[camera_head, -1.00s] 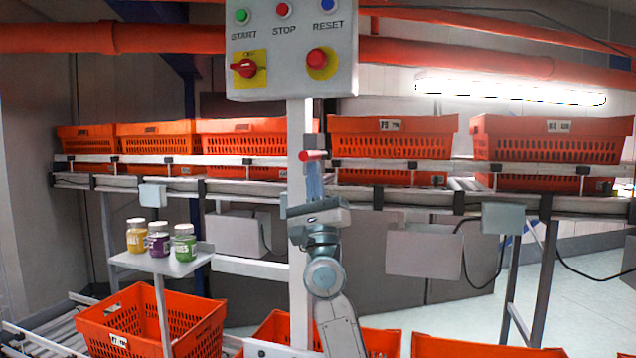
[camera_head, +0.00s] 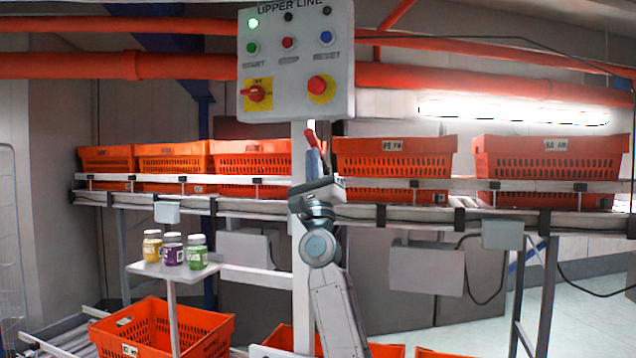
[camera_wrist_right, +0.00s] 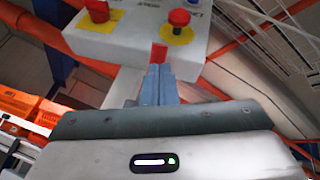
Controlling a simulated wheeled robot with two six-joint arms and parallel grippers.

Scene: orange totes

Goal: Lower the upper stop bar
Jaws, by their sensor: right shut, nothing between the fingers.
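A red lever handle (camera_head: 311,138) stands on the white post just under the control panel, tilted close to upright. I take it to be the control of the upper stop bar; I cannot tell the bar itself apart on the upper line. My right gripper (camera_head: 315,157) is shut and empty, its blue-grey fingers pointing up right below the handle. In the right wrist view the handle (camera_wrist_right: 158,53) shows just beyond the fingertips (camera_wrist_right: 160,70); I cannot tell whether they touch it. My left gripper is not in view.
The control panel (camera_head: 297,60), marked UPPER LINE with a lit green lamp (camera_head: 253,23), hangs close above the gripper. Orange totes (camera_head: 394,158) line the upper conveyor (camera_head: 400,213) on both sides of the post. A small shelf (camera_head: 150,268) at left holds three jars (camera_head: 173,249).

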